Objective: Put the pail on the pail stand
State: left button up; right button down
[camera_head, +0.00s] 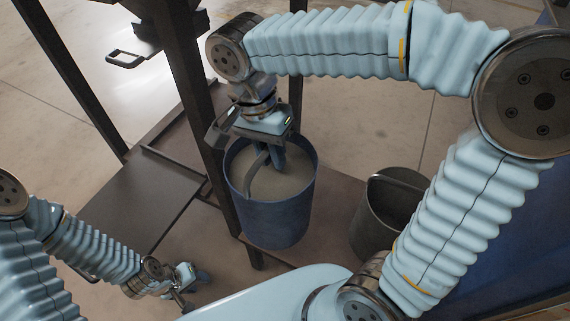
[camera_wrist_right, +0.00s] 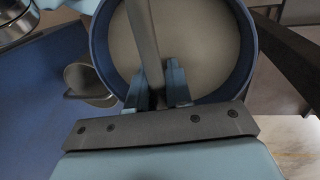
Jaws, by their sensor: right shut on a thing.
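A blue pail (camera_head: 272,212) filled with grey-beige grain or sand is upright in the middle of the head view. My right gripper (camera_head: 271,158) points down over it, shut on the pail's grey handle. In the right wrist view the handle (camera_wrist_right: 143,38) runs between the blue fingers (camera_wrist_right: 160,88) across the round pail (camera_wrist_right: 246,45). The pail hides what lies directly beneath it, so I cannot tell whether it touches the brown platform (camera_head: 338,195), which may be the pail stand. My left gripper (camera_head: 188,280) is low at the left, away from the pail; its jaws are too small to judge.
A grey metal pail (camera_head: 385,215) stands right of the blue pail and also shows in the right wrist view (camera_wrist_right: 90,80). A dark steel frame post (camera_head: 205,130) rises close to the blue pail's left side. A dark flat plate (camera_head: 150,195) lies further left.

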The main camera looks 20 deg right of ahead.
aim_at(297, 140)
jog(key=w+d+f, duration=0.1)
jog(key=d, duration=0.1)
jog(key=w+d+f, duration=0.1)
jog(key=d, duration=0.1)
jog(key=w+d+f, duration=0.1)
jog(key=w+d, duration=0.1)
jog(key=d, duration=0.1)
jog(key=shift+f, duration=0.15)
jog(key=w+d+f+b, duration=0.1)
jog(key=d+f, duration=0.3)
jog(key=f, duration=0.5)
jog(key=shift+w+d, duration=0.2)
jog(key=shift+w, duration=0.45)
jog(key=shift+f, duration=0.1)
jog(key=c, duration=1)
grip_release()
jog(key=shift+s, duration=0.1)
jog(key=shift+c, duration=0.2)
notch_tip(297, 140, up, 12)
jog(key=w+a+p, duration=0.1)
jog(key=shift+w+a+p, duration=0.25)
jog(key=shift+w+p, duration=0.05)
jog(key=shift+w, duration=0.05)
